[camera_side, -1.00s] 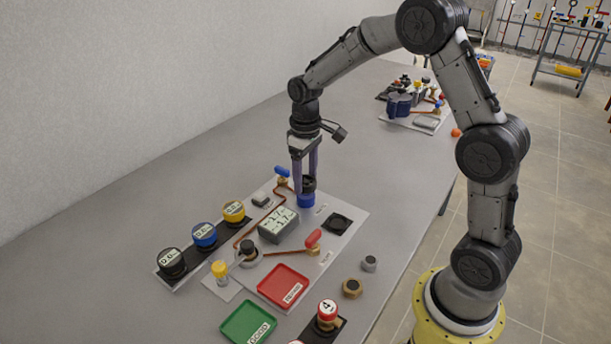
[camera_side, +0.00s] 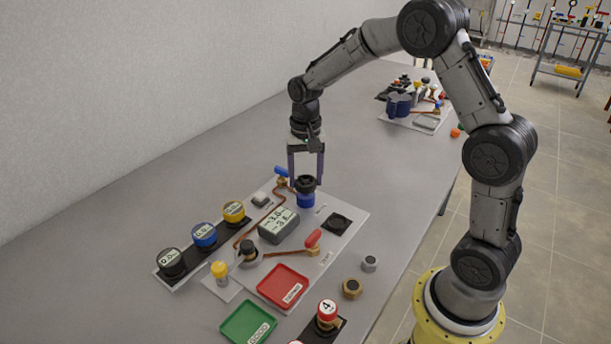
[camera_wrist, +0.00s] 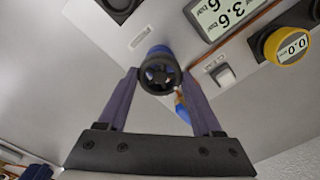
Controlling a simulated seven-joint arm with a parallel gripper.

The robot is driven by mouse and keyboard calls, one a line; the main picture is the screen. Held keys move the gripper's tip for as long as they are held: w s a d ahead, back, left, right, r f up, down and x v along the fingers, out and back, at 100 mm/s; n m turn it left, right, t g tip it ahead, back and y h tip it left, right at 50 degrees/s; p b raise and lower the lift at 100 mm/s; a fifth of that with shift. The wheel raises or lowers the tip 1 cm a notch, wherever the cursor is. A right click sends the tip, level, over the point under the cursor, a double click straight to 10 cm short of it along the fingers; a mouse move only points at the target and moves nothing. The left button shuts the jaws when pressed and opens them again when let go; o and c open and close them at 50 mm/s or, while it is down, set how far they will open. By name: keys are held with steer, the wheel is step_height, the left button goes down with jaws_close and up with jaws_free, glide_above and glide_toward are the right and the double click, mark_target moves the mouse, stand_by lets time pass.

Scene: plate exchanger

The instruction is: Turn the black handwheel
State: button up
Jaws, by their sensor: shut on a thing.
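The black handwheel (camera_side: 306,184) sits on top of a blue valve body (camera_side: 306,200) on the grey panel. In the wrist view the spoked wheel (camera_wrist: 160,73) lies between my fingertips, with the blue body partly hidden behind it. My gripper (camera_side: 306,182) points straight down and is shut on the wheel, one finger on either side. In the wrist view my gripper (camera_wrist: 159,72) spans the wheel; the exact finger contact is hard to see. A grey display box (camera_side: 278,225) beside it reads about 3.6 in the wrist view (camera_wrist: 222,14).
A blue-handled valve (camera_side: 282,173) stands close behind the handwheel. A red-handled valve (camera_side: 313,240), a black square pad (camera_side: 334,224) and a red tray (camera_side: 284,286) are nearer the front. Black, blue and yellow gauges (camera_side: 205,235) line the left.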

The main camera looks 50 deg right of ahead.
mark_target(305, 180)
steer(key=shift+r+m, duration=0.1)
steer(key=shift+m, duration=0.5)
steer(key=o, duration=1.4)
step_height(305, 180, up, 14)
steer(key=shift+f, duration=0.1)
